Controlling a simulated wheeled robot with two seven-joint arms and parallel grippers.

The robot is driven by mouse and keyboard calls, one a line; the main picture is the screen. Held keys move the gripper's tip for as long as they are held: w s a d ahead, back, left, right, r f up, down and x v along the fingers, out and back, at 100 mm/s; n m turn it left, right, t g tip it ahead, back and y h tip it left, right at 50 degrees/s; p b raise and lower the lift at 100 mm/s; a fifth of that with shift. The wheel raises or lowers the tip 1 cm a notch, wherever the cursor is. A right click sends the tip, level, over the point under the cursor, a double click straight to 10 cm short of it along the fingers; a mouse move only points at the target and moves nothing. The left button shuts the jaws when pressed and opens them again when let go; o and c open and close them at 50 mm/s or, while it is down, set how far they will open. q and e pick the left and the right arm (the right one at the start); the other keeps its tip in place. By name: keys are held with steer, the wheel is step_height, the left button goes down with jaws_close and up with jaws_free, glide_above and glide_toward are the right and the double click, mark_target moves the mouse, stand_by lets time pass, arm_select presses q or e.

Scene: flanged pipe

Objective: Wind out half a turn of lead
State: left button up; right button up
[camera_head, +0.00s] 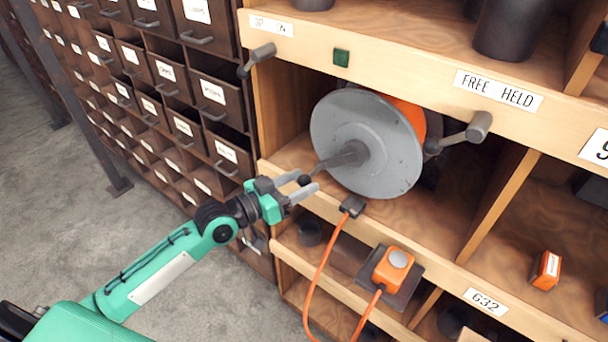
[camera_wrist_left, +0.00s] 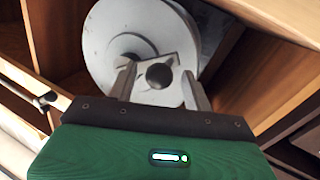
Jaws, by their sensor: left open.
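A cable reel with a grey disc (camera_head: 365,130) sits in an open shelf bay, with orange lead (camera_head: 408,110) wound behind the disc. A crank arm (camera_head: 340,160) comes out from its hub and ends in a dark round knob (camera_head: 304,181). My left gripper (camera_head: 305,185) is open at the knob. In the left wrist view the knob (camera_wrist_left: 159,76) lies between the two spread fingers; I cannot tell whether either touches it. The free lead (camera_head: 322,262) hangs from a dark guide (camera_head: 352,206) on the shelf edge. My right gripper is not in view.
An orange box with a grey round top (camera_head: 395,267) sits on a dark plate below, with lead running from it. Grey handles (camera_head: 258,57) stick out from the wooden frame. Labelled drawers (camera_head: 212,95) stand left. The floor (camera_head: 60,180) is clear.

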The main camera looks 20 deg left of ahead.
arm_select(q)
steer(key=shift+w+d, duration=0.45)
steer(key=shift+w, duration=0.15)
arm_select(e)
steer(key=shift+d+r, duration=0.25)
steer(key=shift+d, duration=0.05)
arm_select(q)
steer(key=shift+c, duration=0.4)
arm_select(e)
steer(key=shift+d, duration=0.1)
arm_select(q)
jaws_close()
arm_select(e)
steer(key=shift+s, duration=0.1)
arm_select(q)
steer(key=shift+d, duration=0.1)
